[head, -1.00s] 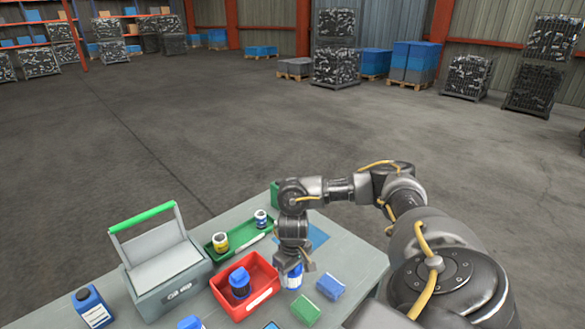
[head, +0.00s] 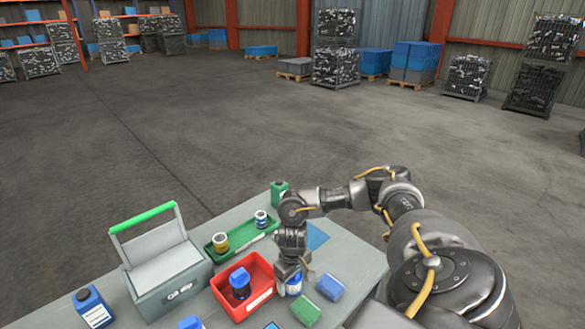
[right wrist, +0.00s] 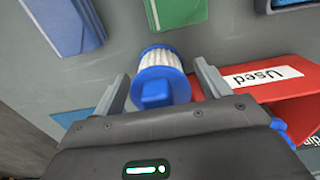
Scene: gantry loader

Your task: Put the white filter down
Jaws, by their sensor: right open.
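The white filter (head: 294,286) is a pleated white cylinder with blue end caps. It stands on the grey table (head: 345,268), just right of the red bin (head: 223,294). It also shows in the right wrist view (right wrist: 158,62), its blue cap towards the camera. My right gripper (head: 293,268) is right above it, partly covering it in the head view. In the right wrist view, my right gripper's fingers (right wrist: 160,78) are spread, one on each side of the filter, with a gap visible. My left gripper is in no view.
The red bin, labelled "Used", holds a blue-capped dark filter (head: 240,283). A green block (head: 306,312) and a blue block (head: 331,287) lie close on the right. A green tray (head: 240,238) with two small cans, a grey toolbox (head: 175,283) and a blue bottle (head: 92,307) stand leftward.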

